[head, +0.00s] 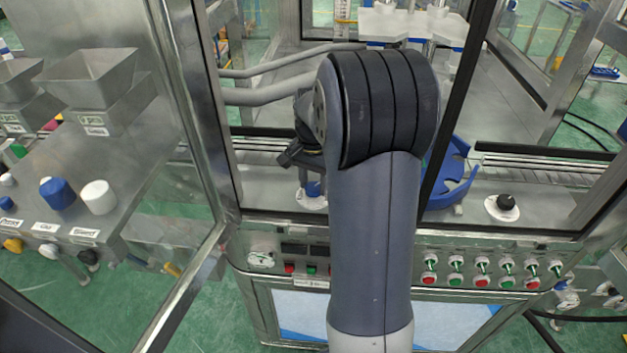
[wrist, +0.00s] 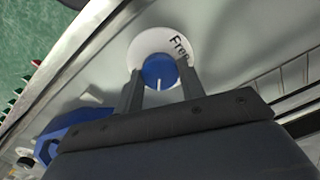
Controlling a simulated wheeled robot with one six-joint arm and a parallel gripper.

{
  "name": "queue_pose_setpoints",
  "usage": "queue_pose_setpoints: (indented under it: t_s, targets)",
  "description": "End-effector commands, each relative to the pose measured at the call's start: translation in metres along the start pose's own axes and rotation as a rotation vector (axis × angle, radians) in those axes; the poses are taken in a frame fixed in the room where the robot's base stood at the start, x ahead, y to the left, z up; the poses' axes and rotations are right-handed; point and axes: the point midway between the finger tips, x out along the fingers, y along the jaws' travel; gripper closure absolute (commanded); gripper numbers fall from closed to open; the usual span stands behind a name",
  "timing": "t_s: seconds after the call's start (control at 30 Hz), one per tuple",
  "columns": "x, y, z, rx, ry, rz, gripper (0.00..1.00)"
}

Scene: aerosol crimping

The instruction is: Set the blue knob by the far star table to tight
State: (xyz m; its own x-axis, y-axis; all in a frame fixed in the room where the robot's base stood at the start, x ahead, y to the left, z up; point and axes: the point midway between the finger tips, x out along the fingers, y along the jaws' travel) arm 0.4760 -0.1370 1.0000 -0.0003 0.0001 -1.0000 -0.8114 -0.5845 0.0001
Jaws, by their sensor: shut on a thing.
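The blue knob (wrist: 158,69) sits on a round white dial (wrist: 144,46) on the metal deck. A white pointer line on the knob points toward my gripper. Lettering starting "Fre" shows on the dial; the rest is hidden by a finger. My gripper (wrist: 161,84) is shut on the knob, one finger on each side. In the head view the knob (head: 313,188) is small and partly hidden below my gripper (head: 306,176), left of my arm. A blue star-shaped wheel (head: 458,178) stands right of my arm, partly covered.
A black knob (head: 506,202) on a white dial sits further right on the deck. A metal frame post (head: 205,130) and glass door stand close on the left. A front panel (head: 480,270) carries several red and green buttons. A conveyor (head: 550,165) runs behind.

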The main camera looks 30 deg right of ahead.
Motion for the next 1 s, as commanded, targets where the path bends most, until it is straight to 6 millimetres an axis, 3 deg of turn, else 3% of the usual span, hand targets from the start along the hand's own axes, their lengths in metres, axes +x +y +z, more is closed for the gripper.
queue_pose_setpoints:
  t_s: [0.67,0.7,0.9,1.0]
  targets:
    - [-0.0005,-0.0002,-0.0004,0.058,0.001,-0.001,0.85]
    - [-0.0004,-0.0002,-0.0004,0.058,0.001,-0.001,0.59]
    - [-0.0003,-0.0001,-0.0002,0.056,0.001,-0.001,0.43]
    - [-0.0002,-0.0001,-0.0002,0.056,0.001,-0.001,0.41]
